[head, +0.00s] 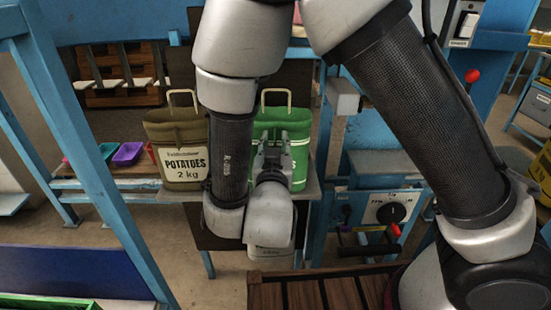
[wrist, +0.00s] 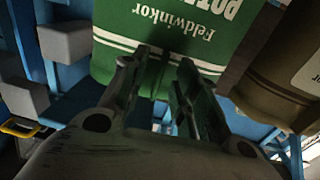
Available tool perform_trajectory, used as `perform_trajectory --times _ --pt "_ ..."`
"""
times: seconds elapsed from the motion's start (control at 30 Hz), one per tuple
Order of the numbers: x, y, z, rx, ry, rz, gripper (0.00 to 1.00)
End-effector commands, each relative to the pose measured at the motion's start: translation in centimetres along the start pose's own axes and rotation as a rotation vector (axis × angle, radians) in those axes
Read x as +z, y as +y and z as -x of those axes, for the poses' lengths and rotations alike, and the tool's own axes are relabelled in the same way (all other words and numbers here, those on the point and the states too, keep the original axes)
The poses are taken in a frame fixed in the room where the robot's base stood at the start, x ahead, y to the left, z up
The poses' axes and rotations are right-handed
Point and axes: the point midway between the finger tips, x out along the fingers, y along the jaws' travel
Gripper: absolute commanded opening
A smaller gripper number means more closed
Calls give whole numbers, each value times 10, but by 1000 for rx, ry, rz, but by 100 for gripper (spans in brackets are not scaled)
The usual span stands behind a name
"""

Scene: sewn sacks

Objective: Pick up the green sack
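The green sack (head: 297,150) stands upright on a shelf in the head view, with a pale handle (head: 276,93) looped above its top. My arm and gripper hide much of its front. In the wrist view the green sack (wrist: 165,35) fills the upper middle, its white print upside down. My gripper (head: 270,143) is in front of the sack, pointing at it. In the wrist view my gripper (wrist: 157,68) has its two fingers apart, with nothing held between them. I cannot tell whether the fingertips touch the sack.
A brown potato sack (head: 181,150) stands left of the green one; it also shows in the wrist view (wrist: 275,75). Small coloured bins (head: 127,153) sit further left. A machine with a black dial (head: 391,212) is to the right. Blue posts (head: 75,130) frame the left.

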Motion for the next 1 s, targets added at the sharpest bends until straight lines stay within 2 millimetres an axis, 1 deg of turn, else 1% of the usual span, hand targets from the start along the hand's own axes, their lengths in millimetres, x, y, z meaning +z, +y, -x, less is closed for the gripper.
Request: perform_trajectory --times 0.2,0.27,0.3,0.37,0.4,0.8,1.0 --pt "0 0 -2 -1 0 0 30" --pt "0 0 -2 -1 0 0 21" --pt "0 0 -2 -1 0 0 14" --pt "0 0 -2 -1 0 0 3" --pt "0 0 -2 -1 0 0 0" --pt "-1 0 -2 -1 0 -1 0" --pt "-12 0 -2 -1 1 -3 0"
